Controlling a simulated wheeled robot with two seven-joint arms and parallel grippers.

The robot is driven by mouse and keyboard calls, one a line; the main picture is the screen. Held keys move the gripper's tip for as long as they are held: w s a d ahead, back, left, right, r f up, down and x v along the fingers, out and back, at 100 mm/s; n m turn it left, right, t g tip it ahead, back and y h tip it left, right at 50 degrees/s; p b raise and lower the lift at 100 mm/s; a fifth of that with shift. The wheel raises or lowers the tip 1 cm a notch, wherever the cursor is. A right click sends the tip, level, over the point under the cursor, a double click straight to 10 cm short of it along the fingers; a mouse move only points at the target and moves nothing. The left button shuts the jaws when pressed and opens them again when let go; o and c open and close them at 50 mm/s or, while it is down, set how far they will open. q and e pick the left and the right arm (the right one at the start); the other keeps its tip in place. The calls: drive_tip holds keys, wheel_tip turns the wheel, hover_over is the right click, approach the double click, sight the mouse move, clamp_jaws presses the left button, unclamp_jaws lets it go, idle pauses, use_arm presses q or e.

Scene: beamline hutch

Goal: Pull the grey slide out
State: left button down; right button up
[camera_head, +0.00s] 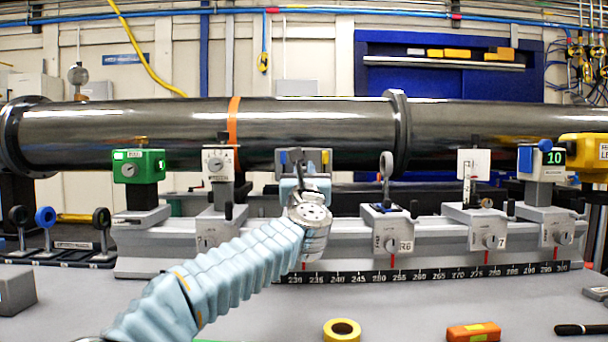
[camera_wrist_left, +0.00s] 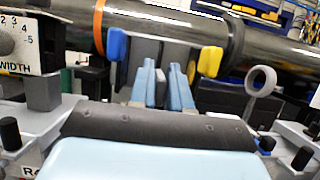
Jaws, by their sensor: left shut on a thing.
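The grey slide (camera_wrist_left: 166,64) is dark grey and stands upright between a blue tab (camera_wrist_left: 117,43) and a yellow tab (camera_wrist_left: 210,61) in the left wrist view. My left gripper (camera_wrist_left: 165,86) has its two light blue fingers on either side of the slide's lower part and is shut on it. In the head view, the left gripper (camera_head: 305,180) is at the middle mount on the rail, and its wrist hides much of that mount. The holder (camera_head: 304,157) with the blue and yellow tabs shows just above it. My right gripper is not seen.
A scaled rail (camera_head: 420,275) carries several mounts, including a green-topped one (camera_head: 138,166) at left and a ring post (camera_head: 386,166) just right of my gripper. A large dark pipe (camera_head: 300,130) runs behind. Yellow tape (camera_head: 342,330) and an orange block (camera_head: 473,332) lie in front.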

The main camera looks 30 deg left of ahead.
use_arm(q)
drive_tip(key=s+d, duration=0.1)
drive_tip(key=s+d+b, duration=0.1)
drive_tip(key=s, duration=0.1)
drive_tip(key=shift+f, duration=0.1)
drive_tip(key=c, duration=1.2)
unclamp_jaws()
drive_tip(key=shift+s, duration=0.15)
drive_tip(key=shift+o, duration=0.2)
drive_tip(key=b+v, duration=0.4)
drive_tip(key=v, duration=0.9)
drive_tip(key=shift+s+d+f, duration=0.15)
drive_tip(key=shift+s+f, duration=0.05)
drive_tip(key=shift+s, duration=0.1)
